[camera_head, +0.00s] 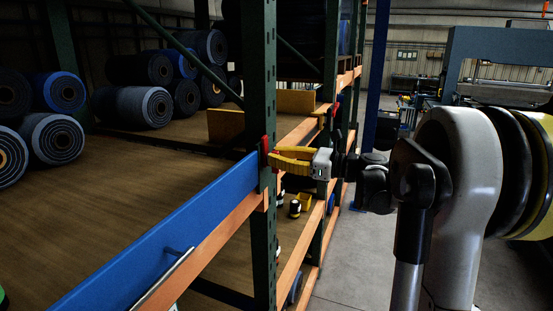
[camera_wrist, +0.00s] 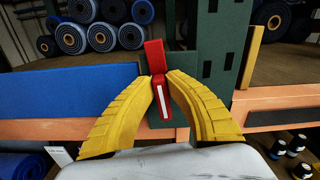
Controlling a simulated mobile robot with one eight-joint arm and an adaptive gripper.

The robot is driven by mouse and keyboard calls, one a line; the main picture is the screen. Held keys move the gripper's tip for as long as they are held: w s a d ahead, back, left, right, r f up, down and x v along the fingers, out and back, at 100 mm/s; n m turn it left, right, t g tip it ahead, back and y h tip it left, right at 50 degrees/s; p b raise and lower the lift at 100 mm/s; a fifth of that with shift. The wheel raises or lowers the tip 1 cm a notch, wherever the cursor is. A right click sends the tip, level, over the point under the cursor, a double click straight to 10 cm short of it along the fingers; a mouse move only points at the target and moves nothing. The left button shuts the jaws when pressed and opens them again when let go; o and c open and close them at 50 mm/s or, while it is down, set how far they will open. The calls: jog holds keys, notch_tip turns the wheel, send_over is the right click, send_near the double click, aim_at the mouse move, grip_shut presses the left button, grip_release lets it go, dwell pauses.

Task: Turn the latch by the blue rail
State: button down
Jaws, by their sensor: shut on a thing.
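The red latch (camera_wrist: 154,56) stands nearly upright, slightly tilted, at the right end of the blue rail (camera_wrist: 70,90), against the green rack post (camera_wrist: 222,50). A white stripe runs down its lower part. My gripper (camera_wrist: 162,80) has its two yellow ribbed fingers closed on the latch's lower part, one on each side. In the head view the latch (camera_head: 265,146) shows at the post, where the blue rail (camera_head: 160,236) ends. My gripper (camera_head: 273,156) reaches it from the right; its fingertips partly hide the latch.
Dark rolls (camera_head: 145,106) lie on the shelf (camera_head: 120,190) behind the rail. An orange beam (camera_head: 225,232) runs below the rail. Another red latch (camera_head: 334,108) is on a post farther back. Small black-and-yellow items (camera_head: 295,208) sit below my gripper. The aisle floor (camera_head: 350,250) is clear.

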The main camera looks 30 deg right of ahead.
jog(key=n, duration=0.1)
jog(key=n+b, duration=0.1)
jog(key=n, duration=0.1)
jog(key=n+b, duration=0.1)
jog(key=shift+s+a+f, duration=0.2)
jog(key=shift+a, duration=0.1)
jog(key=n+b, duration=0.1)
jog(key=n, duration=0.1)
jog(key=n+b, duration=0.1)
jog(key=n, duration=0.1)
jog(key=shift+s+a+f, duration=0.15)
jog(key=shift+a, duration=0.05)
jog(key=n+b, duration=0.1)
jog(key=n, duration=0.3)
jog(key=shift+s+a+f+b, duration=0.15)
jog(key=shift+f+b, duration=0.2)
jog(key=shift+f+n+b, duration=0.15)
jog(key=shift+n+b, duration=0.15)
jog(key=shift+n, duration=0.8)
jog(key=shift+f+n+b, duration=0.1)
jog(key=shift+n+b, duration=0.15)
jog(key=shift+n, duration=0.85)
jog(key=c, duration=1.4)
grip_release()
jog(key=shift+a, duration=0.15)
